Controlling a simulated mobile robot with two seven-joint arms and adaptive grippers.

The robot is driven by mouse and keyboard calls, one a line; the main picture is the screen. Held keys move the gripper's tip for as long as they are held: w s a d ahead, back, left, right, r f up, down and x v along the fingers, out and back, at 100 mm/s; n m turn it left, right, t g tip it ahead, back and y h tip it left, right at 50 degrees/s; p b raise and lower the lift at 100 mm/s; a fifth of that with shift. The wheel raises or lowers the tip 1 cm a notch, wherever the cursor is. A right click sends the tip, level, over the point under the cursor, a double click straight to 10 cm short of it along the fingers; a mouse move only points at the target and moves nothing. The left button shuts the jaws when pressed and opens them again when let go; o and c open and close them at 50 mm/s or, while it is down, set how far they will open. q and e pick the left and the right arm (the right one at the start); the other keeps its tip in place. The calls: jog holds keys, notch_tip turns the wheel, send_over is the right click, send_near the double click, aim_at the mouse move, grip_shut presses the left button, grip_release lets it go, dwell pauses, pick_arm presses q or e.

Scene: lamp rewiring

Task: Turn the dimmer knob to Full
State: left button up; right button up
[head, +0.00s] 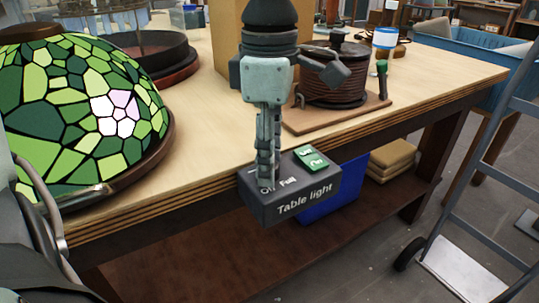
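The dimmer box (299,204) is dark grey, reads "Table light" on its front, and sits at the table's front edge. Its top carries the words "Off" and "Full" and a green patch (311,161) with white marks. My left gripper (268,183) points straight down over the left part of the box top, with its fingertips at the "Off" marking. The fingers are seen nearly edge-on, so their gap does not show. I cannot make out the knob; the fingers cover that spot. Whether they touch it is hidden. My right gripper is not in view.
A green stained-glass lampshade (75,110) stands left on the wooden table (205,140). A cable spool (335,82) on a wooden board and a cardboard box (225,35) stand behind the gripper. A blue bin (330,205) is below the edge; a ladder (490,140) stands right.

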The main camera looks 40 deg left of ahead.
pick_arm(q)
notch_tip(320, 180, up, 12)
dwell(0.7)
dwell(0.5)
